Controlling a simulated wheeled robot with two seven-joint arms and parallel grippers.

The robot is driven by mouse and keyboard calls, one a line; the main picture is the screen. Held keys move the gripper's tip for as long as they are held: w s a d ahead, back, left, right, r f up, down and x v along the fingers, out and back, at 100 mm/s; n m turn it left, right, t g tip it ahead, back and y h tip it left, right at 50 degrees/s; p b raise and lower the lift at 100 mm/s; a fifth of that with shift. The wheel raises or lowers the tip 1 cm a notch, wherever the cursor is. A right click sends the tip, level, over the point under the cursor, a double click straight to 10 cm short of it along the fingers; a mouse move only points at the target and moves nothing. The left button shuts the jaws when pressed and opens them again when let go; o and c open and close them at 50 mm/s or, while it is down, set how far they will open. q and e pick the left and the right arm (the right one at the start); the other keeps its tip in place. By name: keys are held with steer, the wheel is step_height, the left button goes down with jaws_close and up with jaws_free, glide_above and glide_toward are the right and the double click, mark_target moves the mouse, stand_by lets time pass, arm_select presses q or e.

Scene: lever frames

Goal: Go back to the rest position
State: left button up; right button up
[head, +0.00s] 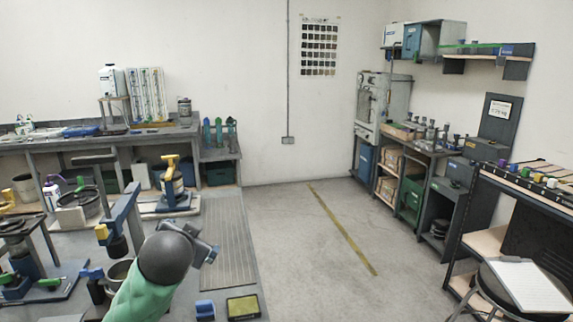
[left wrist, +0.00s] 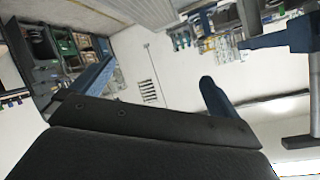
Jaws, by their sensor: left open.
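My left gripper (head: 206,244) is in the lower middle of the head view, at the end of my green forearm and dark wrist. It is held over the workbench, near a grooved grey panel (head: 222,240). In the left wrist view its two blue fingers (left wrist: 158,75) stand wide apart with nothing between them. My forearm hides part of the bench. My right gripper is in neither view.
A dark pot (head: 83,203) and a green-handled device (head: 48,282) stand at the left. A blue block (head: 205,309) and a yellow-green tray (head: 243,307) lie near the front edge. Open floor (head: 310,240) lies right of the bench, then shelves (head: 410,165) and a stool (head: 525,285).

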arm_select(q)
steer(key=s+d+f+n+g+h, duration=0.1)
steer(key=s+f+g, duration=0.1)
steer(key=s+f, duration=0.55)
steer(key=s+d+f+g+h, duration=0.15)
steer(key=s+f, duration=0.25)
steer(key=f, duration=0.7)
steer(key=s+d+f+n+g, duration=0.1)
steer(key=s+d+f+g, duration=0.15)
steer(key=s+f, duration=0.45)
steer(key=s+d+f+n+g, duration=0.1)
steer(key=s+f+g, duration=0.4)
steer(key=s+f, duration=1.1)
steer(key=s, duration=0.3)
steer(key=shift+s+d+f, duration=0.15)
steer(key=shift+s+d, duration=0.1)
steer(key=shift+h, duration=0.25)
